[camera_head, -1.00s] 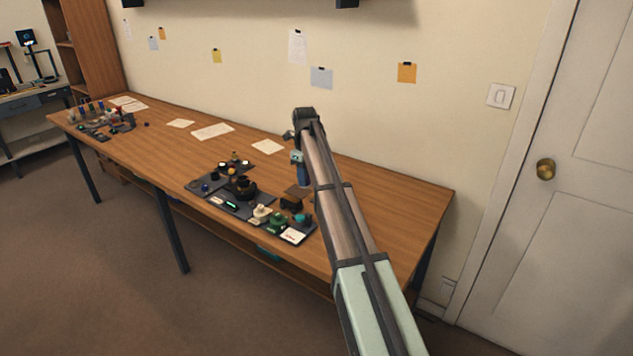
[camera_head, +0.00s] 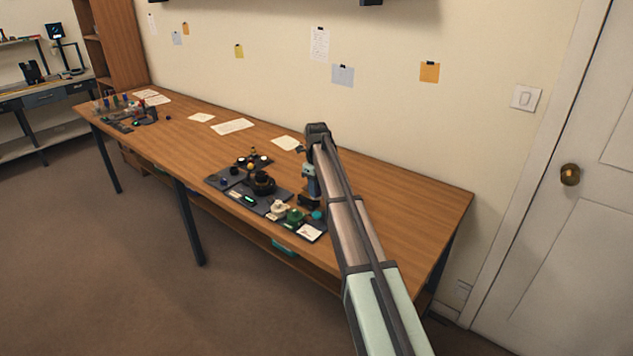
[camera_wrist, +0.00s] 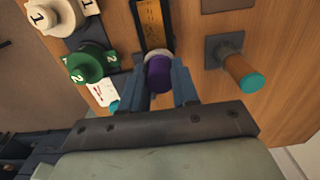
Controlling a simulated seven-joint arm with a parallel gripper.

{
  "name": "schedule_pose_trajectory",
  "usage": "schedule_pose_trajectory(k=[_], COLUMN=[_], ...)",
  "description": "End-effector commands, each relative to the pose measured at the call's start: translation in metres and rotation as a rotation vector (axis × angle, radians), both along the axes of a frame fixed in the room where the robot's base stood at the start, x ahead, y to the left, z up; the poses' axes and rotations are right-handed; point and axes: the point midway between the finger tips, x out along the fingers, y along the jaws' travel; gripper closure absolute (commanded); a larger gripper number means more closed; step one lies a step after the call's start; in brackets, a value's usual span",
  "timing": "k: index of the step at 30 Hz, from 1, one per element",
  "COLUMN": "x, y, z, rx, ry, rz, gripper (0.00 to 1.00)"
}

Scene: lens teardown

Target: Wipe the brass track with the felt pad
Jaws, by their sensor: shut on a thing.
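In the wrist view my gripper (camera_wrist: 160,82) is shut on the purple handle (camera_wrist: 158,74) of the felt pad. The pale felt pad (camera_wrist: 157,55) shows as a light rim just beyond the handle. The brass track (camera_wrist: 152,18) is a yellowish strip in a dark frame. The pad is at the track's near end; I cannot tell whether it touches. In the head view my gripper (camera_head: 311,182) points down at the right end of the dark work mats, and my arm and gripper hide the track and pad there.
A wooden peg with a teal end (camera_wrist: 243,70) stands on a grey plate right of the track. A green part marked 2 (camera_wrist: 88,62) and a cream part marked 1 (camera_wrist: 58,16) stand to the left. In the head view, the tabletop (camera_head: 420,203) right of my arm is clear.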

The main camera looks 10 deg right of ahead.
Motion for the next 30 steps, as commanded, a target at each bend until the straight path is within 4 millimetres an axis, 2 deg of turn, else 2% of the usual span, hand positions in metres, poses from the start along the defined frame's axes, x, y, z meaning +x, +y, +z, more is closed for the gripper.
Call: schedule_pose_trajectory(k=[1, 3, 7, 25, 30], x=[-0.001, 0.007, 0.015, 0.053, 0.036], y=[0.000, 0.006, 0.014, 0.053, 0.038], z=[-0.011, -0.004, -0.009, -0.009, -0.009], rx=[0.000, 0.000, 0.000, 0.001, 0.000], ry=[0.003, 0.000, 0.001, 0.001, 0.000], rz=[0.000, 0.001, 0.001, 0.001, -0.001], gripper=[0.95, 0.99, 0.99, 0.99, 0.99])
